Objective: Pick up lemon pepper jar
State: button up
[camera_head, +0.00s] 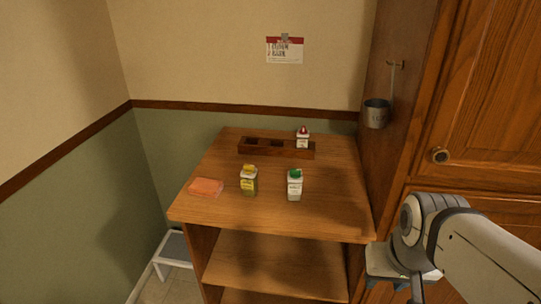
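A white jar with a red cap (303,139) stands at the back, at the right end of a dark wooden rack. My gripper (417,290) is low at the right, beyond the counter's right edge and apart from all jars; its fingers are unclear.
The wooden rack (252,149) has dark empty-looking slots. An orange sponge (206,187) lies at the counter's front left. A metal cup (377,114) hangs on the cabinet side at right. A step stool (173,248) stands left below. The counter's right front is clear.

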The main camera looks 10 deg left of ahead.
aim_at(249, 183)
jog(key=z, duration=0.05)
jog(key=k, duration=1)
jog(key=u, duration=1.2)
jog(key=i, duration=1.75)
jog(key=z, duration=1.65)
